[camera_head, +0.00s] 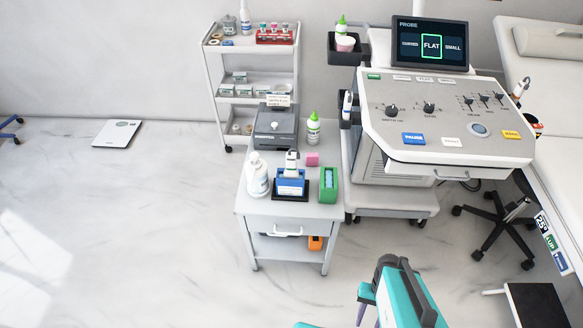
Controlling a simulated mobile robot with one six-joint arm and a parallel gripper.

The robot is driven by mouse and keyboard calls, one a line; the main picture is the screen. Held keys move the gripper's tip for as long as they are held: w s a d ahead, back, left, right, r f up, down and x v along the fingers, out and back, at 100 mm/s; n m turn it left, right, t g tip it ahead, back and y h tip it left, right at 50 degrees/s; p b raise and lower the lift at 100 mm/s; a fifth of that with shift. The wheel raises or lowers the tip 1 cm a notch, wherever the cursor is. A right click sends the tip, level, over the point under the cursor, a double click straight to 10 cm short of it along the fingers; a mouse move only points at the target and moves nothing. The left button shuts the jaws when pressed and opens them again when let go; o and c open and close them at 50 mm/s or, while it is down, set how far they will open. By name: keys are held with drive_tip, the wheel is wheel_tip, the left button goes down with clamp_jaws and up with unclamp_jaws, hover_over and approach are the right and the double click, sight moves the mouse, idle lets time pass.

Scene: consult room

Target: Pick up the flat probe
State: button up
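The screen (431,43) of the ultrasound machine (445,118) reads PROBE, with FLAT framed in green between CURVED and SMALL. One white probe-like piece (347,104) sits in a holder on the machine's left side. Another (520,89) stands at its right edge. A white piece with a dark band (291,163) stands upright in a blue holder on the small grey cart (262,209). I cannot tell from their shapes which is the flat probe. My teal and dark arm shows at the bottom centre, apart from all of these. I cannot make out my gripper's fingertips.
The cart also holds a white bottle (258,175), a green-capped bottle (313,129), a green box (328,184), a pink block (312,159) and a grey device (276,126). A shelf trolley (213,73) stands behind. A wheeled stool base (500,224) is at right. The left floor is mostly clear.

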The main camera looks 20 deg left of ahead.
wheel_tip(320, 180, up, 12)
drive_tip(key=p, duration=1.1)
drive_tip(key=shift+c, duration=1.2)
